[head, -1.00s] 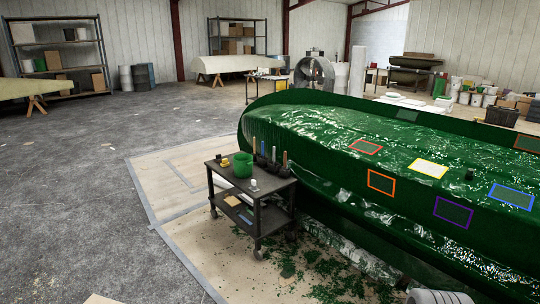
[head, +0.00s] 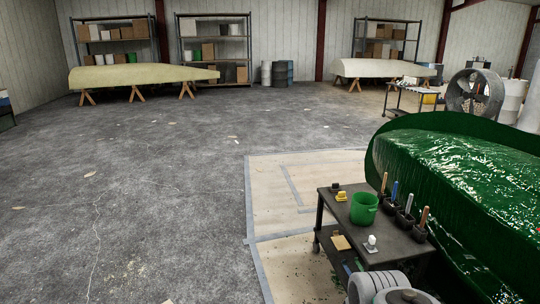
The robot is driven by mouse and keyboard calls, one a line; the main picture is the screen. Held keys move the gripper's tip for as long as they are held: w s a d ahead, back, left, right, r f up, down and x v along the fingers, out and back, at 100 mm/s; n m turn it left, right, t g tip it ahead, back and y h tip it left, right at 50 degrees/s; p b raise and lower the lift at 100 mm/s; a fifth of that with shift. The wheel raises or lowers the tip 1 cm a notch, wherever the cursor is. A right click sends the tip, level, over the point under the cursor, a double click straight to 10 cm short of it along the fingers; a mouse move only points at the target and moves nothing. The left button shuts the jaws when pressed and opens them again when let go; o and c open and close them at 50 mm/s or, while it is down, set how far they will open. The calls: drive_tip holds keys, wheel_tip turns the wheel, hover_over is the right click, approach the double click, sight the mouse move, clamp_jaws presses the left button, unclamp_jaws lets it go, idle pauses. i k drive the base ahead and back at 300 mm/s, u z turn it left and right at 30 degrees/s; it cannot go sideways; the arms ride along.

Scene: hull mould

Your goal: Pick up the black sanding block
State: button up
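A small dark block (head: 336,187) lies at the far left corner of the cart top, beside a small yellow object (head: 341,196). It could be the black sanding block, but it is too small to tell for sure. Another small dark item sat on the green hull a second ago; that part of the hull is now out of view. My gripper is not in view; only grey rounded parts of my arm show at the bottom, in front of the cart.
The dark cart (head: 385,262) holds a green bucket (head: 364,208), several upright handled tools and a small white item (head: 371,242). The green hull mould (head: 470,165) stands right behind it. Open concrete floor (head: 150,200) lies to the left. Shelves and pale hulls line the back.

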sight(335, 188)
drive_tip(key=u, duration=0.3)
drive_tip(key=i, duration=2.55)
drive_tip(key=z, duration=0.25)
drive_tip(key=i, duration=2.1)
drive_tip(key=z, duration=0.45)
